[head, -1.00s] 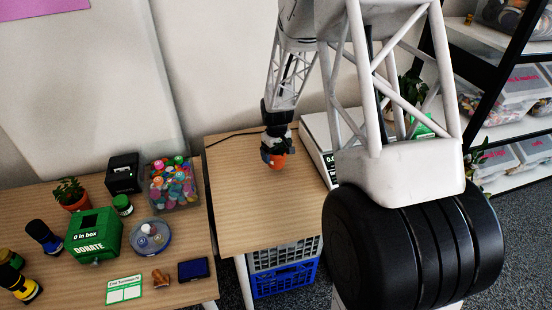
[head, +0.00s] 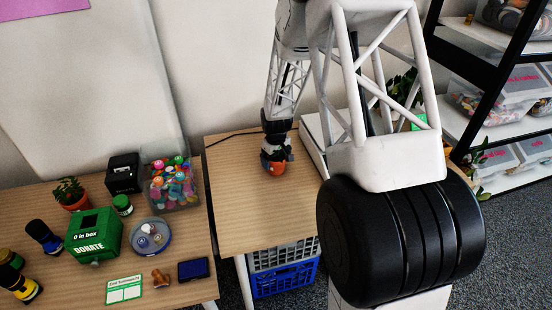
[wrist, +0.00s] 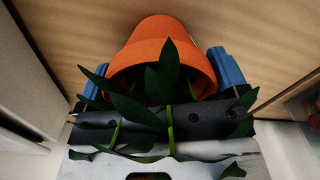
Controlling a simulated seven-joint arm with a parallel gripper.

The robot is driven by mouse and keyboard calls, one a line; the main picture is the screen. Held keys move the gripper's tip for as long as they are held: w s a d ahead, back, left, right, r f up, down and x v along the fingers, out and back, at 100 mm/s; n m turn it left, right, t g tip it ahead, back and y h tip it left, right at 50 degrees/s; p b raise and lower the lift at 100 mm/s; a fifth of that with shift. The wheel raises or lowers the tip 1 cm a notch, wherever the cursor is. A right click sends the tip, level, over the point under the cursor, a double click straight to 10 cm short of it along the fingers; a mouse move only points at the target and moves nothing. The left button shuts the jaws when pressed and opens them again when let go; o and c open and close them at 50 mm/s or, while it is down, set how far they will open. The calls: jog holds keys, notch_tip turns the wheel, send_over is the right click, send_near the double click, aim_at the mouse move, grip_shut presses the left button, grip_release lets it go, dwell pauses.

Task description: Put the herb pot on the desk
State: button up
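The herb pot (head: 273,166) is a small orange pot with dark green leaves. It is upright over the desk (head: 238,215), the wood-topped table in the middle of the head view. My gripper (head: 275,152) comes down from above and is shut on the pot. In the wrist view the orange pot (wrist: 165,45) sits between the two blue fingertips (wrist: 160,75), with leaves in front of the gripper body. I cannot tell whether the pot's base touches the desk top.
A second orange-potted plant (head: 70,193) stands on the left table, with a green donation box (head: 94,234), a black box (head: 123,173) and a bin of colourful toys (head: 173,183). A white device on the desk is partly hidden behind my arm. The desk's front is clear.

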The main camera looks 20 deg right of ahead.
jog(key=shift+o, duration=0.4)
jog(key=shift+r, duration=0.15)
notch_tip(320, 180, up, 12)
dwell(0.6)
dwell(0.3)
jog(key=s+a+r+m+t, duration=0.1)
jog(key=s+a+r+m, duration=0.15)
jog(key=s+r, duration=1.55)
jog(key=s+r+m, duration=0.1)
jog(key=s+r, duration=0.1)
jog(key=s, duration=1)
jog(key=s+a+r+m+t, duration=0.1)
jog(key=s, duration=1.2)
jog(key=shift+s+a+r+t, duration=0.25)
jog(key=shift+a+r+t, duration=0.05)
jog(key=shift+r, duration=0.05)
